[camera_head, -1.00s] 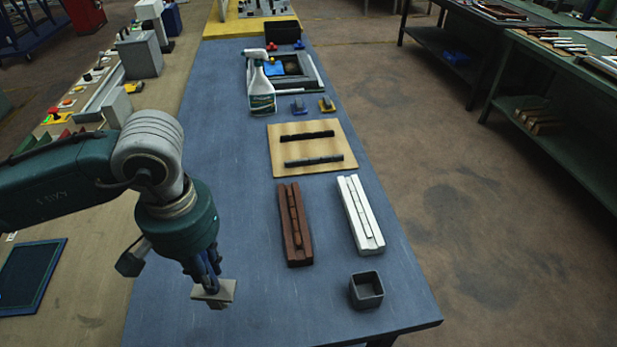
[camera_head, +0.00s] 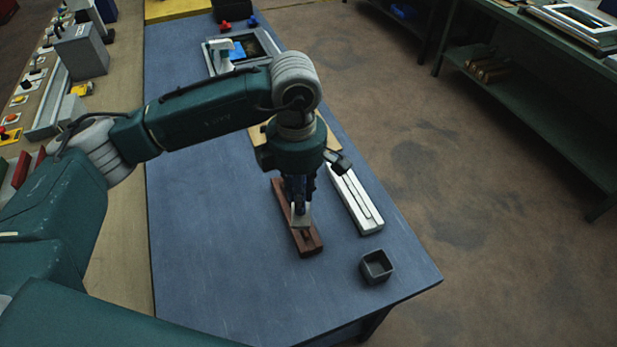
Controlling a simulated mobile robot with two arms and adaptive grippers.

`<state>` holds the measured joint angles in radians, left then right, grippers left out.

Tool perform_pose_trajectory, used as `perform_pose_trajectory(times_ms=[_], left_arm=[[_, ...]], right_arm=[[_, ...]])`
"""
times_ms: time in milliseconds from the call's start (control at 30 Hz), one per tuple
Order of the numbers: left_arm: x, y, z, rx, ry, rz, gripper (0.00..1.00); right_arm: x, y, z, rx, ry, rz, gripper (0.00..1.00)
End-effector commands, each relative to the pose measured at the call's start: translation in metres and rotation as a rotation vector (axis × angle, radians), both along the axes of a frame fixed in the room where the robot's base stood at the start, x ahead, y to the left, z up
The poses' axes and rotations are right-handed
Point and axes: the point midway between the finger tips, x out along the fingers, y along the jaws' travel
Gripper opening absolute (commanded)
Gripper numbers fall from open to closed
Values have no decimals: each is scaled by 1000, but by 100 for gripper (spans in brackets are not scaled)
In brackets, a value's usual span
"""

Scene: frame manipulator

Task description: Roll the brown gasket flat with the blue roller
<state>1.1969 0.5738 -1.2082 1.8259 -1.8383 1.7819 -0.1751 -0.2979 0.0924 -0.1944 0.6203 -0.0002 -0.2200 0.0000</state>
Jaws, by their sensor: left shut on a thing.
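A long brown block (camera_head: 313,246) lies on the blue table, with a narrow strip along its middle. I take that strip for the brown gasket; my gripper covers part of it. My right gripper is out of view.
A white block (camera_head: 369,223) lies just right of the brown one. A square grey cup (camera_head: 376,267) stands near the table's front right corner. A wooden board (camera_head: 332,143) is mostly behind my arm. The blue table (camera_head: 220,270) is clear at front left.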

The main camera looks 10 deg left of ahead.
Motion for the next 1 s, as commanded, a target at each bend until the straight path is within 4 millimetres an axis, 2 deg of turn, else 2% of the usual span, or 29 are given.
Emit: perform_pose_trajectory(times_ms=[33, 100, 300, 500, 1000], left_arm=[[3, -5, 6, 0, 4, 85, 0], [7, -9, 6, 2, 7, 195, 0], [12, -15, 4, 5, 9, 357, 0], [12, -15, -5, 7, 10, 373, 0], [12, -15, -51, 7, 9, 369, 0]], right_arm=[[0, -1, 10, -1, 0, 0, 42], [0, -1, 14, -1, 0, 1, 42], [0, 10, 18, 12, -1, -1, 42], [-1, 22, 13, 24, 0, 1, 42], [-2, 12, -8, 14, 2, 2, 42]])
